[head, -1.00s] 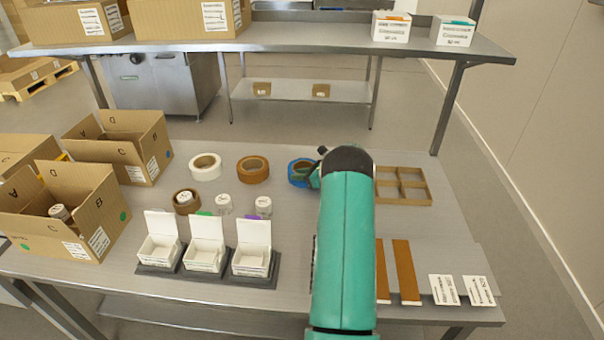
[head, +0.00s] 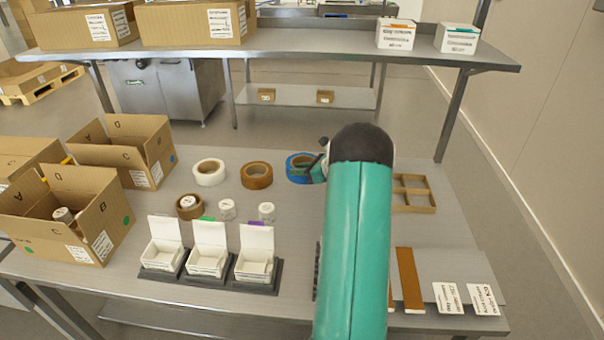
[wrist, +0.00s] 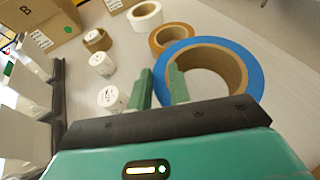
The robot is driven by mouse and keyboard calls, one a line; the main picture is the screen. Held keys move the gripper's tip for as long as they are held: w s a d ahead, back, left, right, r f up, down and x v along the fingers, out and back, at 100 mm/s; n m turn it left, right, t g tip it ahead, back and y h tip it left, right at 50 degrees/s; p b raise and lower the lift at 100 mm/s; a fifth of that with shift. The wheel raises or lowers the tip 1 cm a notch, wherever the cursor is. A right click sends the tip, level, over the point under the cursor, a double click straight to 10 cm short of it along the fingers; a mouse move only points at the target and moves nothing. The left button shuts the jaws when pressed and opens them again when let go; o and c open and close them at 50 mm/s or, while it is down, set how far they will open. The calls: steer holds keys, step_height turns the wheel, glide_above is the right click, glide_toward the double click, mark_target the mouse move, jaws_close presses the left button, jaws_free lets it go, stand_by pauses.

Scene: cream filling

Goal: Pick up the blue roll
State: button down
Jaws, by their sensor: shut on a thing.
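The blue roll (head: 293,166) is a wide ring of blue tape with a brown core, at the right end of the row of rolls. In the wrist view the blue roll (wrist: 243,62) lies large and close, partly covering the brown roll behind it. My gripper (head: 318,168) is at its right side in the head view, mostly hidden by my teal arm. In the wrist view my gripper (wrist: 161,82) is shut on the roll's wall, one finger inside the ring and one outside. The roll seems slightly above the table, but the gap is hard to see.
A brown roll (head: 257,175) and a white roll (head: 209,172) lie to the left. Small rolls and three white open boxes (head: 207,259) stand in front. Cardboard boxes (head: 78,220) are at left, a divided tray (head: 428,194) at right. A shelf (head: 290,47) spans above the back.

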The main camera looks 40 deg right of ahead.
steer(key=s+a+r, duration=0.4)
steer(key=a, duration=0.4)
steer(key=shift+s, duration=0.2)
